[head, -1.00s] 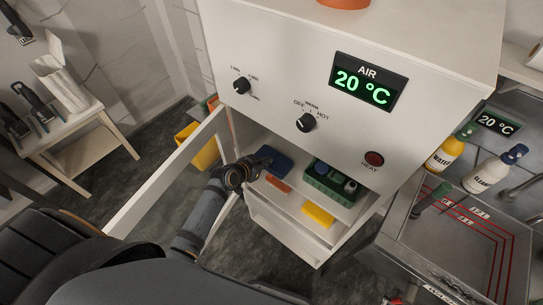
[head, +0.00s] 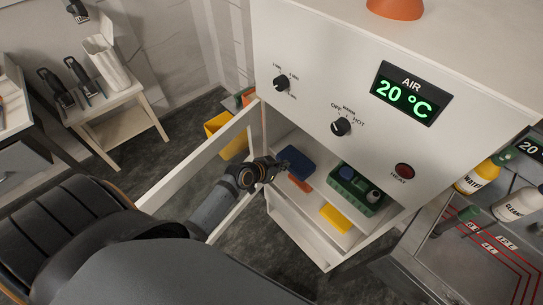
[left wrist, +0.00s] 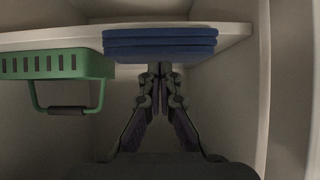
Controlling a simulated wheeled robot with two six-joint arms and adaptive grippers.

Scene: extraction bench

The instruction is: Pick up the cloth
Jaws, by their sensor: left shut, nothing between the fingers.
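The cloth (head: 298,163) is a folded dark blue stack on the shelf inside the open white cabinet. It also shows in the left wrist view as blue layers (left wrist: 160,43) at the top middle. My left gripper (head: 279,165) is just in front of the cloth's left edge in the head view. In the left wrist view its fingers (left wrist: 161,75) are together and point at the middle of the cloth's near edge. They hold nothing. Whether the fingertips touch the cloth I cannot tell. My right gripper is not in view.
A green caddy (head: 345,192) with bottles stands right of the cloth; its handle (left wrist: 66,110) hangs out in the left wrist view. An orange item (head: 300,184) and a yellow one (head: 336,218) lie nearby. The open cabinet door (head: 200,161) is left of my arm.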

